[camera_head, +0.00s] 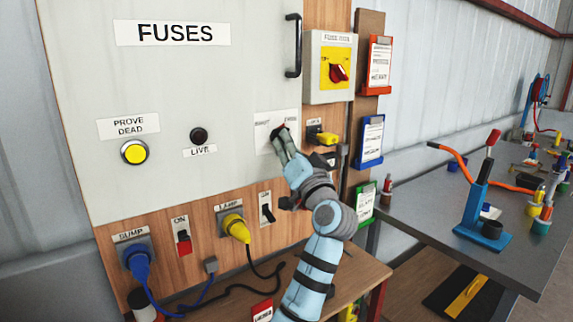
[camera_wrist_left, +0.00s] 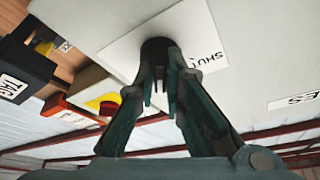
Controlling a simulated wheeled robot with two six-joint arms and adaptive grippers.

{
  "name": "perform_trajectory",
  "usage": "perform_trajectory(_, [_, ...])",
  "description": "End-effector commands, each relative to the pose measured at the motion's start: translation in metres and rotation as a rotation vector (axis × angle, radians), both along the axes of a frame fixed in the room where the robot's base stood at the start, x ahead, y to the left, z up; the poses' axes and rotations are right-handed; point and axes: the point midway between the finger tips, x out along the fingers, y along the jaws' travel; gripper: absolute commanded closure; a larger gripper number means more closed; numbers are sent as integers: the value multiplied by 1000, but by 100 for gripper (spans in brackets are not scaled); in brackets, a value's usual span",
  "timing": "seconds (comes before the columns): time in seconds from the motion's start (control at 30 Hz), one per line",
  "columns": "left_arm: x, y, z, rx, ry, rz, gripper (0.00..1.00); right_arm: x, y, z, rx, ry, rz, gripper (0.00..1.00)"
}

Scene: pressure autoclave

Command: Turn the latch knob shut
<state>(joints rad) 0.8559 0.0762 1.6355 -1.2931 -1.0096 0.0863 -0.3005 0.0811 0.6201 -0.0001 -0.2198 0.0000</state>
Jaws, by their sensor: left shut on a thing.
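The latch knob (camera_wrist_left: 157,46) is a small dark round knob on a white label plate (camera_wrist_left: 118,48) of the grey cabinet door. The word SHUT shows on the plate to the right of the knob in the wrist view. In the head view the plate (camera_head: 263,136) is at the door's lower right, and the knob is mostly hidden by my fingers. My left gripper (camera_head: 281,141) reaches up to it from below. In the wrist view its two fingertips (camera_wrist_left: 161,76) are closed on the knob. The knob's pointing direction cannot be made out. My right gripper is not in view.
The grey FUSES door (camera_head: 215,85) has a black handle (camera_head: 293,46) at upper right. A fuse box with a red switch (camera_head: 338,73) and a yellow-handled fitting (camera_head: 326,138) are right of the door. Sockets and switches line the wood below. A workbench (camera_head: 423,208) stands right.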

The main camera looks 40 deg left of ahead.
Motion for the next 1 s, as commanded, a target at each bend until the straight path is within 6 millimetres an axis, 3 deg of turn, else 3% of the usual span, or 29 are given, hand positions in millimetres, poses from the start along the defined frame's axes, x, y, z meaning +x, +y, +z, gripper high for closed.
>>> perform_trajectory(0.03, [0, 0, -11, -9, -42, -1, 100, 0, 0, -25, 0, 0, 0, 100])
perform_trajectory(0.1, [1, 0, -11, -27, -102, -1, 100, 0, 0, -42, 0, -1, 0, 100])
perform_trajectory(0.3, [3, -1, -11, -82, -282, -1, 100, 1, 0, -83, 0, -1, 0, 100])
perform_trajectory(0.43, [4, -1, -8, -118, -399, -1, 100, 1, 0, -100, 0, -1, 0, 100])
perform_trajectory(0.7, [7, -2, -3, -192, -639, 2, 100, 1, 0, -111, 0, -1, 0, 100])
perform_trajectory(1.0, [9, -3, 3, -273, -908, 3, 100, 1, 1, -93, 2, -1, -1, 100])
